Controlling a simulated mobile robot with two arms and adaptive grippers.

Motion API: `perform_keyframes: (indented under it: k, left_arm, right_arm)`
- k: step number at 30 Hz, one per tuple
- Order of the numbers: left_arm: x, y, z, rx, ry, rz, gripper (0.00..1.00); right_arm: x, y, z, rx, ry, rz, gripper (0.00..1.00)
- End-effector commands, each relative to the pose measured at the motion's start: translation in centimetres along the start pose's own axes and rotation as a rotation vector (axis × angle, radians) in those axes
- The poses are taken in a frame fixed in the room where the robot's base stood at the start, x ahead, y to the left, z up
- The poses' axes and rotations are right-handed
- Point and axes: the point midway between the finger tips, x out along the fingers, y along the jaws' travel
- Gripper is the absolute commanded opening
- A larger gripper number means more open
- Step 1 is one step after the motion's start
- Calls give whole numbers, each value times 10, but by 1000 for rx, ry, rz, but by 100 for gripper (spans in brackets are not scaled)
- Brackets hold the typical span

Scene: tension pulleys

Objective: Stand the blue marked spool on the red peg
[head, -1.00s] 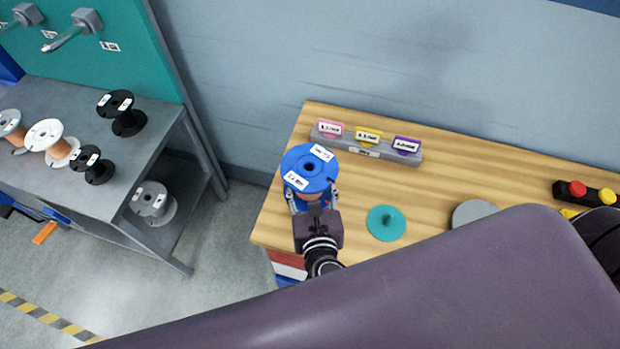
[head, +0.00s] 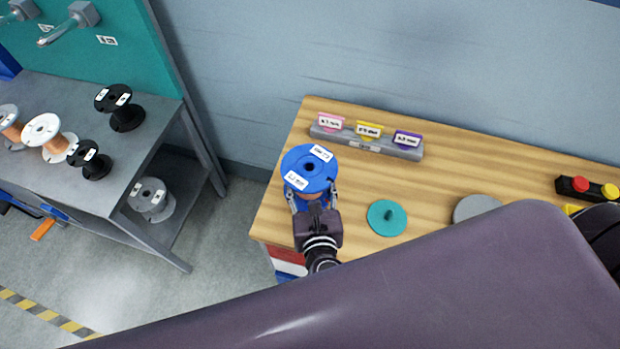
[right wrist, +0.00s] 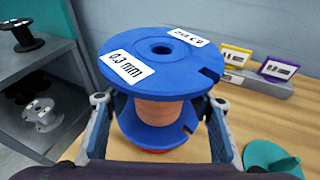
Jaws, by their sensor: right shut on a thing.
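The blue spool (head: 309,168) with copper-coloured wire is upright over the left end of the wooden bench. My right gripper (head: 314,198) is shut on it, one finger on each side. In the right wrist view the blue spool (right wrist: 165,62) stands between the fingers of the right gripper (right wrist: 158,115), with a white "0.3 mm" label on its top flange. A red edge (right wrist: 150,151) shows just beneath its lower flange. The red peg itself is hidden, and I cannot tell whether the spool rests fully down. My left gripper is not in view.
A teal disc with a peg (head: 387,217) and a grey disc (head: 477,209) are to the right on the bench. A grey card holder (head: 367,143) stands behind. A grey shelf table (head: 65,97) with several spools is at the left, beyond a floor gap.

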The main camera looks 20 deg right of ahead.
Motion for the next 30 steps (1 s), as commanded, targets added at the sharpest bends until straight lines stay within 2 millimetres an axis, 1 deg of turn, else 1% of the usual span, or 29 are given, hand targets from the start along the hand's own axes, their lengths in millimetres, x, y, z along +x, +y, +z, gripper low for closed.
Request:
perform_keyframes:
  k: [1, 16, 30]
  left_arm:
    - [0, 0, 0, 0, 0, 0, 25]
    - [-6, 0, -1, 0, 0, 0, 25]
    - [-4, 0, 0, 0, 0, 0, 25]
  right_arm:
    - [0, 0, 3, 1, -5, 1, 3]
    - [0, 0, 3, 0, -4, 1, 3]
    - [1, 0, -1, 1, -4, 1, 3]
